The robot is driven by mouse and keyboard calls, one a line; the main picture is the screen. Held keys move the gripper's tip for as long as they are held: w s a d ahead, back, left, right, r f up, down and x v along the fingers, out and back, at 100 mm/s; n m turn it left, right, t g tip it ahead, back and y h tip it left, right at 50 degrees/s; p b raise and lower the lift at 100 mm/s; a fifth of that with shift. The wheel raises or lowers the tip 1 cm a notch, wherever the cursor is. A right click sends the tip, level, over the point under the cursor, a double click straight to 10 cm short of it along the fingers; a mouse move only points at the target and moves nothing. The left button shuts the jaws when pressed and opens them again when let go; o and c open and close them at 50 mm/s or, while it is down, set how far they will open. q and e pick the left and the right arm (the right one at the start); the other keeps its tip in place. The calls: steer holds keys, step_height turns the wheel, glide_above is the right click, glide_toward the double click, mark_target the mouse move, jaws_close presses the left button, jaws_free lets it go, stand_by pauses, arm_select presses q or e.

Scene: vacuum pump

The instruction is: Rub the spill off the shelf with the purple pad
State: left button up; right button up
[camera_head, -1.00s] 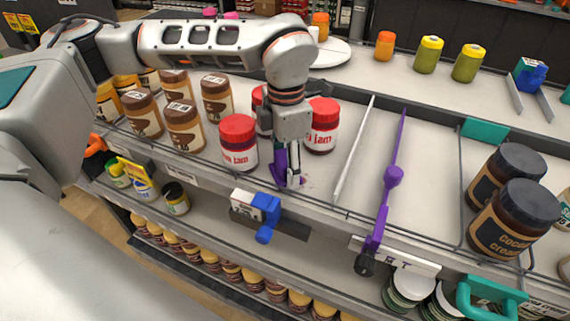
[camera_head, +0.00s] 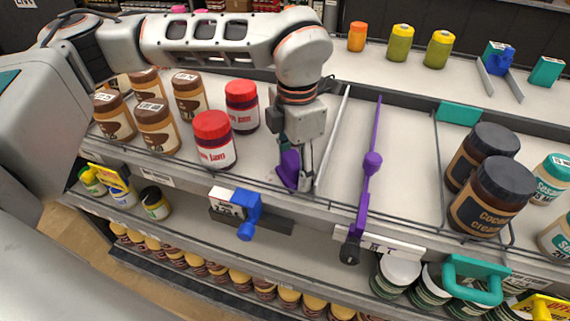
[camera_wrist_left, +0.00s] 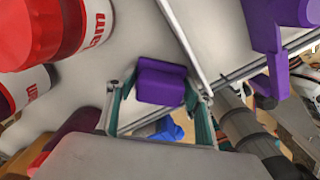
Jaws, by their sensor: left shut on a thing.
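The purple pad (camera_head: 289,163) is between the fingers of my left gripper (camera_head: 296,178), low over the white shelf (camera_head: 335,195) near its front rail. In the left wrist view the pad (camera_wrist_left: 160,80) is a purple block, with a finger of the left gripper (camera_wrist_left: 160,102) on either side; the gripper is shut on it. Whether the pad touches the shelf is unclear. I cannot make out the spill; the gripper and pad may cover it. My right gripper is not in view.
Red-lidded jam jars (camera_head: 213,140) stand left of the gripper. A white divider (camera_head: 333,135) is close on its right, then a purple divider (camera_head: 372,165). Dark cocoa cream jars (camera_head: 490,195) stand farther right. Shelf between the purple divider and those jars is clear.

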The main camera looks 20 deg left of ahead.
mark_target(279, 170)
arm_select(q)
steer(key=shift+d+f, duration=0.1)
steer(key=shift+d, duration=0.15)
steer(key=shift+a, duration=0.45)
steer(key=shift+s+a+r, duration=0.1)
steer(key=shift+a+r, duration=0.1)
steer(key=shift+a, duration=1.25)
steer(key=shift+s+a+f+p, duration=0.1)
steer(key=shift+a+p, duration=0.05)
steer(key=shift+a, duration=0.8)
steer(key=shift+s+a+f+p, duration=0.1)
steer(key=shift+a+p, duration=0.05)
steer(key=shift+a, duration=0.75)
steer(key=shift+r, duration=0.1)
